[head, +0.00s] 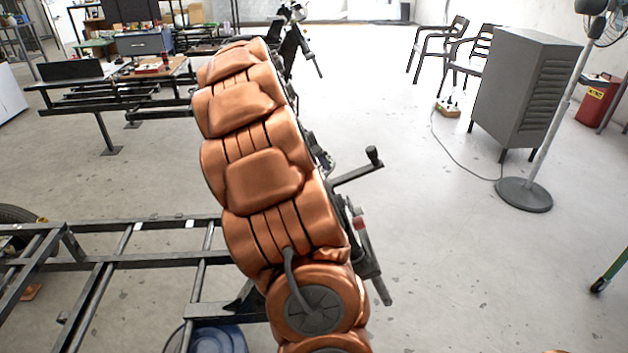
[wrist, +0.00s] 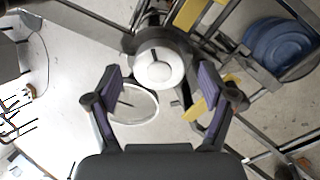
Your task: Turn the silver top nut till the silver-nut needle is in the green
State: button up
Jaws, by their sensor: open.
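In the wrist view, a round silver-white part (wrist: 160,74), which looks like the silver top nut, sits on a dark mount between and just beyond my fingertips. My gripper (wrist: 161,86) is open, with one purple-padded finger on each side of it and visible gaps to both. Below and left of the nut, a pale round dial (wrist: 140,110) is seen at a slant, partly behind the left finger. A thin dark mark shows on it, but I cannot read a needle position or a green zone. In the head view my copper arm hides the gripper, nut and dial.
Yellow parts (wrist: 187,14) stand close behind the nut. A dark crank handle (head: 357,167) sticks out right of my arm. A metal frame (head: 120,258) lies at lower left, with a blue round container (head: 218,340). A grey cabinet (head: 520,90) stands right; open floor lies between.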

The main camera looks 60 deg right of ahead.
jog(key=v, duration=1)
jog(key=shift+r, duration=0.1)
dwell(0.5)
jog(key=a+r+t+p, duration=0.1)
jog(key=a+r+p, duration=0.15)
jog(key=a, duration=0.95)
jog(key=s+a+f+n+y+p, duration=0.1)
jog(key=s+a+p, duration=0.1)
jog(key=s+a, duration=0.3)
jog(key=s+a+f+n+y+p, duration=0.1)
jog(key=s+a, duration=0.5)
jog(key=a, duration=0.6)
jog(key=s+a+f+n+p, duration=0.1)
jog(key=s+a+f+p, duration=0.2)
jog(key=s+a, duration=0.3)
jog(key=a+p, duration=0.1)
jog(key=a, duration=0.2)
jog(key=shift+s+a+n+t+y, duration=0.2)
jog(key=shift+a+n+t+y, duration=0.05)
jog(key=shift+n+t+y, duration=0.15)
jog(key=shift+s+a+f, duration=0.2)
jog(key=shift+s+f, duration=0.05)
jog(key=shift+s, duration=0.1)
